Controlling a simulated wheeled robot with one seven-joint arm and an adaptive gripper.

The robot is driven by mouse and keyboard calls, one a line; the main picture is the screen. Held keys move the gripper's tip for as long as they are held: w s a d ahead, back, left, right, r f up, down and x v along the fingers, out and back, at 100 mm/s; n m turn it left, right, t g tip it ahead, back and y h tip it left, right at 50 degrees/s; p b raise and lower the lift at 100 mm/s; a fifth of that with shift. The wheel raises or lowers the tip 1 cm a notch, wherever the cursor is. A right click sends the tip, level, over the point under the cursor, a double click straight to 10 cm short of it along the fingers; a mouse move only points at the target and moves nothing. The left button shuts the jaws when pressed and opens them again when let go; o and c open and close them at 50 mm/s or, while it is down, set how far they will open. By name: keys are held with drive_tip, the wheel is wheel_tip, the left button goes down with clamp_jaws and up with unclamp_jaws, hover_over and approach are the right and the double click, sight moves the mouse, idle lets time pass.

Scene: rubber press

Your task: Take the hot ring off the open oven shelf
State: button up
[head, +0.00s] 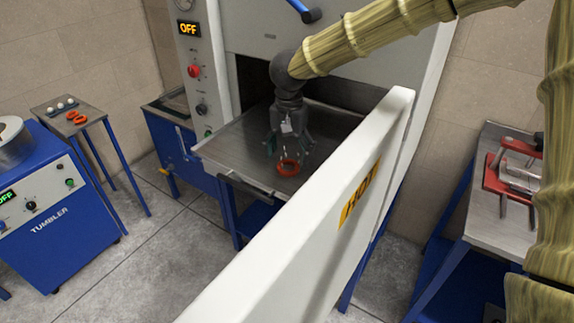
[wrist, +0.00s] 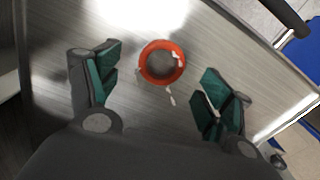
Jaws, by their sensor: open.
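The ring (head: 288,168) is orange and lies on the grey metal oven shelf (head: 232,150), close to its front edge. In the wrist view the ring (wrist: 162,62) lies flat between and a little beyond my fingertips, with small pale bits over its right side. My gripper (head: 290,148) points down just above the ring. The green-padded fingers of my gripper (wrist: 160,88) are spread wide, with nothing between them touching the ring. The shelf also fills most of the wrist view (wrist: 240,60).
The open oven door (head: 300,215), marked HOT, stands right of the shelf as a tall wall. A handle bar (head: 258,193) runs along the shelf front. The control panel (head: 193,75) reads OFF. A side table (head: 70,108) holds other orange rings, beside the blue tumbler (head: 60,220).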

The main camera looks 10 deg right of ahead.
sight(288, 170)
drive_tip(key=shift+f+p, duration=0.4)
drive_tip(key=shift+f, duration=1.25)
drive_tip(key=shift+c, duration=0.2)
drive_tip(key=shift+a, duration=0.1)
drive_tip(key=c, duration=0.9)
